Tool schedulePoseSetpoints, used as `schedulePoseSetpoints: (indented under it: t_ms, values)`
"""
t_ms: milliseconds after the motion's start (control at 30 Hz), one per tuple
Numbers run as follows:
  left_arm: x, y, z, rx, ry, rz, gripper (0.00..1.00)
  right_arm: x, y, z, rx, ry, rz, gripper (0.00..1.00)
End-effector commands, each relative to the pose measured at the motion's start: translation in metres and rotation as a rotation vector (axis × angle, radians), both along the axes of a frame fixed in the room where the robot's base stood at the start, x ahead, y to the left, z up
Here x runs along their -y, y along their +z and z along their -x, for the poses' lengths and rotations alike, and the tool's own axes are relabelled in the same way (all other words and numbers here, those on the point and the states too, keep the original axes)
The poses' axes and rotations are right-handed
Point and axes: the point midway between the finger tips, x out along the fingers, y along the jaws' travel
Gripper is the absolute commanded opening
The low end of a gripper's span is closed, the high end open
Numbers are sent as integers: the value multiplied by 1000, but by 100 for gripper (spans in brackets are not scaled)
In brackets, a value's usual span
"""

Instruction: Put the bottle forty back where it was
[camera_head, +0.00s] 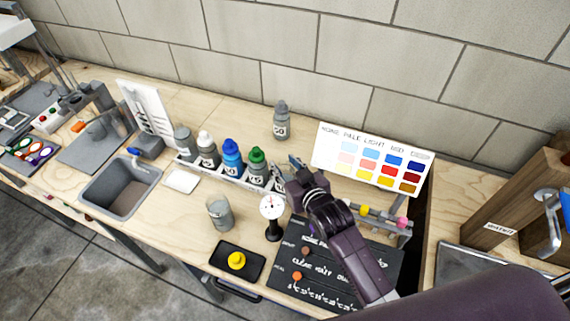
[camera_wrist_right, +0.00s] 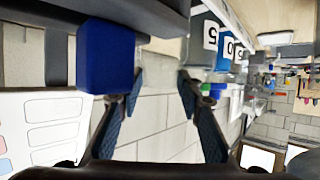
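Several labelled bottles stand upright in a row in a rack (camera_head: 217,172): a grey one (camera_head: 183,139), a white-capped one (camera_head: 207,150), a blue-topped one (camera_head: 231,157) and a green-topped one (camera_head: 257,160). A lone grey bottle (camera_head: 281,120) stands behind the rack near the wall; its label is too small to read surely. I cannot tell which bottle is forty. My right gripper (camera_head: 289,173) is at the rack's right end, beside the green-topped bottle. In the wrist view its fingers (camera_wrist_right: 158,88) are apart with nothing between them. My left gripper is out of view.
A colour chart (camera_head: 372,155) stands right of the gripper. A round dial on a black stand (camera_head: 272,222), a grey cup (camera_head: 219,213) and a black tray with a yellow knob (camera_head: 237,262) are in front. A sink (camera_head: 120,186) lies left. A blue block (camera_wrist_right: 105,55) is close to one finger.

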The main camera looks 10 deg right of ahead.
Motion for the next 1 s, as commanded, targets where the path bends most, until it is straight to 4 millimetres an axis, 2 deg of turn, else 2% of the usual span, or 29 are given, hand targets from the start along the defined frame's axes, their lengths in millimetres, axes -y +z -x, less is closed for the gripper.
schedulePoseSetpoints:
  t_ms: [67, 467, 667, 1000]
  values:
    - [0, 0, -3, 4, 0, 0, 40, 0, 0, 0, 0, 0, 0, 45]
    - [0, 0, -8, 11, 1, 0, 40, 1, 3, 4, 1, 0, 0, 45]
    - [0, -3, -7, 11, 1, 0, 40, 6, 13, 29, 1, 0, 0, 45]
    - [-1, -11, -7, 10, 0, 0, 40, 17, 36, 84, 0, 0, 0, 45]
